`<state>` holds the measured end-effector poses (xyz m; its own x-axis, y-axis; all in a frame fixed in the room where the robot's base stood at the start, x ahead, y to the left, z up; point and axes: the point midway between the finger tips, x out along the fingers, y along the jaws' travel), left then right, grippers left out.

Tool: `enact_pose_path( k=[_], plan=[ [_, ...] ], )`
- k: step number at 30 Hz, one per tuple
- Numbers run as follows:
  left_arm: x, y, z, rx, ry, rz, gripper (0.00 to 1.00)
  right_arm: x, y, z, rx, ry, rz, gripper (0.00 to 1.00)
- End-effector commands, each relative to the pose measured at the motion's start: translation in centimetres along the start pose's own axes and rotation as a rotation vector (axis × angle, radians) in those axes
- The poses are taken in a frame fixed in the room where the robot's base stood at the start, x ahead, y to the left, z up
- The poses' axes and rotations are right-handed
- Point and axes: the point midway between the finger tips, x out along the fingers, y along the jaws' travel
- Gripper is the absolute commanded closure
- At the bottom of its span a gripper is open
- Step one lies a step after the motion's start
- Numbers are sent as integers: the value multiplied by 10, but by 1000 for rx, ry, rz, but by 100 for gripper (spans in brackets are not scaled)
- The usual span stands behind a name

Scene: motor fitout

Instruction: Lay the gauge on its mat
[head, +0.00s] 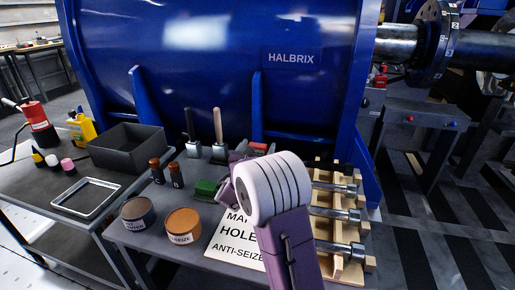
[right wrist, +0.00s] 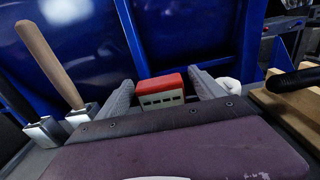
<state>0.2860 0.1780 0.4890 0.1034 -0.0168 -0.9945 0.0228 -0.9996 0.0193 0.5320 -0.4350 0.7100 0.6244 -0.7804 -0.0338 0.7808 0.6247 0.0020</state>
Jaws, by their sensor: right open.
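A small block with a red top and a pale slotted front (right wrist: 160,92) shows between the fingers in the right wrist view; I cannot tell for certain that it is the gauge. Its red top also shows in the head view (head: 258,146), near the foot of the blue machine. My right gripper (right wrist: 164,88) is open, with one finger on each side of the block in the picture; no grip on it shows. In the head view my right wrist hides most of this gripper. I cannot make out a mat for certain. My left gripper is out of view.
Two upright-handled tools (head: 218,130) stand left of the gripper. A wooden rack with bolts (head: 340,215) stands right; a grey bin (head: 127,150) stands left.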

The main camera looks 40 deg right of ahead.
Motion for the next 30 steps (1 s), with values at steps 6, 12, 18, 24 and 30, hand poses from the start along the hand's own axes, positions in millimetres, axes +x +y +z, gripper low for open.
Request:
enact_pose_path(
  k=[6, 12, 18, 24, 30],
  plan=[
    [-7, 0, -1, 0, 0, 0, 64, -18, 2, 3, -1, 0, 4, 22],
    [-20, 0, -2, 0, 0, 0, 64, -65, 1, 4, -3, 0, 6, 22],
    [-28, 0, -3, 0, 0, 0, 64, -103, 2, 2, -1, 0, 6, 22],
    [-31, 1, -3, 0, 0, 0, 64, -119, 0, 1, -1, -1, 1, 22],
    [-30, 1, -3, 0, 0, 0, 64, -120, 0, 0, 0, -2, 0, 22]
  ],
)
